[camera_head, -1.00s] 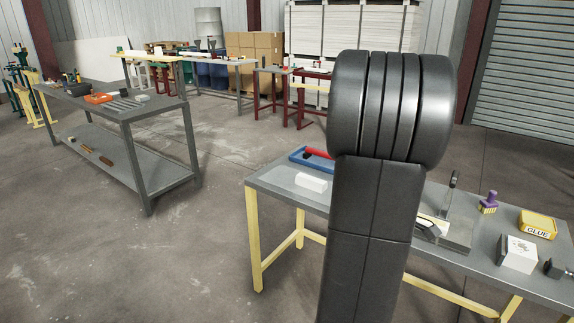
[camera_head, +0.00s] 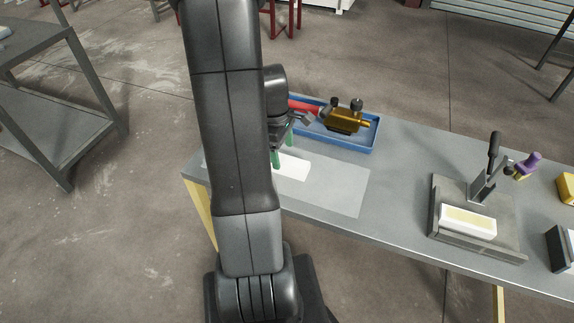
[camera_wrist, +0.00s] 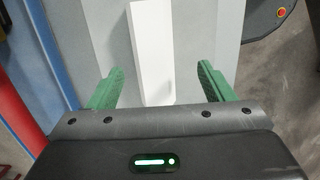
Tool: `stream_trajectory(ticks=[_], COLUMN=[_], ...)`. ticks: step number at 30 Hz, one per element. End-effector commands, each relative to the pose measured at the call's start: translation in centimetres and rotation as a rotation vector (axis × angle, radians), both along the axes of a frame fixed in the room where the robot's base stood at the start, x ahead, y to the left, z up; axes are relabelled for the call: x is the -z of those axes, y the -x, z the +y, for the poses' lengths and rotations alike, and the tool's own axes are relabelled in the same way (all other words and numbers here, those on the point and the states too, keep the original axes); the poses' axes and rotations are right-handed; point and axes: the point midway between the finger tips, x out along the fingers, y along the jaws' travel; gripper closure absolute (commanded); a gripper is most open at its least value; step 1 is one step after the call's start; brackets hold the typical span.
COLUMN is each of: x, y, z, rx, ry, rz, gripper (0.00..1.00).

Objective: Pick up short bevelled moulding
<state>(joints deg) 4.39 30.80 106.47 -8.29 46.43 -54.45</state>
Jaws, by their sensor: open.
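A white moulding piece (camera_head: 293,168) lies on a pale grey sheet (camera_head: 340,190) at the left part of the workbench. In the head view my arm hides part of it. In the wrist view the white piece (camera_wrist: 153,50) runs lengthwise up the picture, between the green fingers. My gripper (camera_wrist: 160,70) is open, with one finger on each side of the piece and a gap on both sides. In the head view my gripper (camera_head: 282,148) is low over the bench beside the piece. I cannot tell its exact height or see the bevel clearly.
A blue tray (camera_head: 373,134) with a brass-coloured tool (camera_head: 343,121) and a red item stands just behind my gripper. A grey jig (camera_head: 480,248) holding a white and cream block (camera_head: 468,221) stands to the right. The bench (camera_head: 400,185) between them is clear.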

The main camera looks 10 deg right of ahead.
Motion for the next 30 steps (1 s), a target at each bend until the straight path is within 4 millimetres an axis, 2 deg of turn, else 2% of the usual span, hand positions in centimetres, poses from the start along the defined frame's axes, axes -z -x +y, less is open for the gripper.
stream_trajectory(ticks=[12, 22, 23, 30], x=[4.5, 5.1, 5.1, 5.1], y=[0.3, 0.3, 0.3, 0.3], z=[-1.0, -1.1, -1.1, -1.1], rx=[0.001, 0.001, 0.001, 0.000], ry=[0.000, 0.000, 0.000, 0.000], rz=[0.003, 0.000, 0.000, 0.000], gripper=[0.25, 0.25, 0.27, 0.75])
